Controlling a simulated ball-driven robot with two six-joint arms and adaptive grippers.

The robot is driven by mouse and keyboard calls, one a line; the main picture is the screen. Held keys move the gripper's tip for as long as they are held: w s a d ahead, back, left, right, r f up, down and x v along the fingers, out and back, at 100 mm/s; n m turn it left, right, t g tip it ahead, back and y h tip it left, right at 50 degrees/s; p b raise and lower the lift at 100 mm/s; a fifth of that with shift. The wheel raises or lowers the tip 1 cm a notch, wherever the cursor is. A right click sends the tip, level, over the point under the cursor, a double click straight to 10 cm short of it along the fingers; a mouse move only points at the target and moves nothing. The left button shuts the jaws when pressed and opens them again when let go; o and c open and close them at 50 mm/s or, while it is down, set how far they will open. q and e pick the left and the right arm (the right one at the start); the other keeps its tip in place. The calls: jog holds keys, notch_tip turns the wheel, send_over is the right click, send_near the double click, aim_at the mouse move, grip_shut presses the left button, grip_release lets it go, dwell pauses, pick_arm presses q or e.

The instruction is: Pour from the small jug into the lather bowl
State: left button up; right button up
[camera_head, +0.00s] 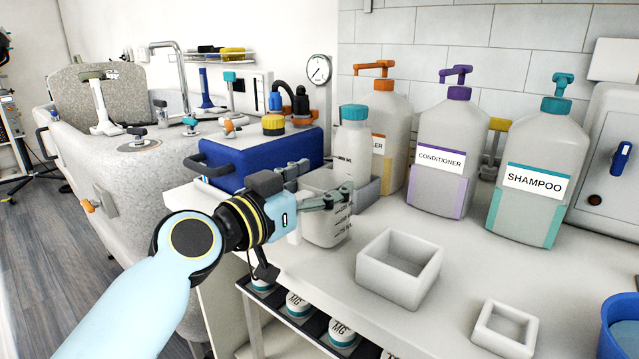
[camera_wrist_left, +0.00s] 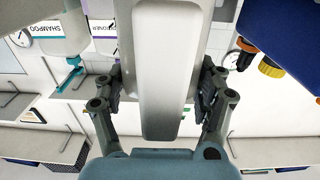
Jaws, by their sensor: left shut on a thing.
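The small jug (camera_head: 326,222) is a pale grey, translucent vessel with dark measuring marks on its side. It looks about upright over the counter's left part; I cannot tell whether its base touches the counter. My left gripper (camera_head: 318,196) is shut on it, and its fingers hide part of the jug. In the left wrist view the jug's pale handle side (camera_wrist_left: 160,75) runs between the two fingers. A blue round vessel (camera_head: 618,325), cut off by the right edge, may be the lather bowl. My right gripper is not in view.
Behind the jug stand a teal-capped bottle (camera_head: 354,150) in a grey tray and a blue case (camera_head: 262,155). Conditioner (camera_head: 440,155) and shampoo (camera_head: 535,170) bottles line the back. An open square box (camera_head: 398,285) and a smaller one (camera_head: 504,328) sit between jug and blue vessel.

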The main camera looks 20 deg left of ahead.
pick_arm(q)
jog(key=shift+f, duration=0.25)
jog(key=o, duration=1.4)
